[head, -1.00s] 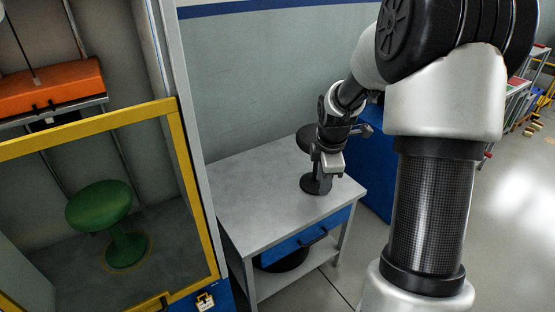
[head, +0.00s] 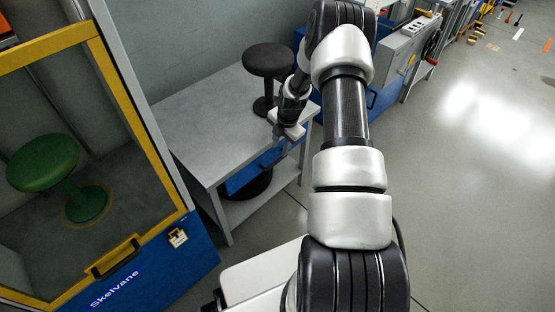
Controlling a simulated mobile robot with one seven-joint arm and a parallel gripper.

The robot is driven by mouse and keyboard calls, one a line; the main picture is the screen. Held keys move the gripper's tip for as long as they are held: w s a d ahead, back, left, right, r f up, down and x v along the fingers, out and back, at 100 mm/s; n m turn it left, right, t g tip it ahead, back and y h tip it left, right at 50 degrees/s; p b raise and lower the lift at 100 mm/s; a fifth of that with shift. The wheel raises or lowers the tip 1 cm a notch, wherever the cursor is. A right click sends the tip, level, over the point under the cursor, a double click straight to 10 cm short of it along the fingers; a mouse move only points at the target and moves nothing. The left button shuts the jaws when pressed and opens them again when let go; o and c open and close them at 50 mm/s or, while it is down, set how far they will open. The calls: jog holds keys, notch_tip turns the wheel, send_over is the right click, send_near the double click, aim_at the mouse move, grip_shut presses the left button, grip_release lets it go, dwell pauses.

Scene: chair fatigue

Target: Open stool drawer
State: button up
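The blue drawer (head: 240,180) sits under the top of the grey table (head: 190,125) and looks shut. A dark handle on its right part is mostly hidden or too small to make out. My gripper (head: 288,132) is at the table's front edge, above the right part of the drawer and close to the handle area. Its fingers are small and unclear, so I cannot tell whether they are open or touch the handle. A black stool (head: 268,60) stands upright on the table, just behind my gripper.
Another dark round seat (head: 253,187) shows on the shelf below the drawer. At left is a yellow-framed cabinet (head: 150,150) with a green stool (head: 45,162) inside. A blue and grey machine (head: 395,60) stands behind my arm.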

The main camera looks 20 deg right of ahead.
aim_at(277, 161)
jog(key=f, duration=0.2)
jog(key=w+f+b, duration=0.1)
jog(key=f, duration=0.5)
jog(key=shift+w+a+f, duration=0.1)
jog(key=shift+w+a, duration=0.15)
grip_shut()
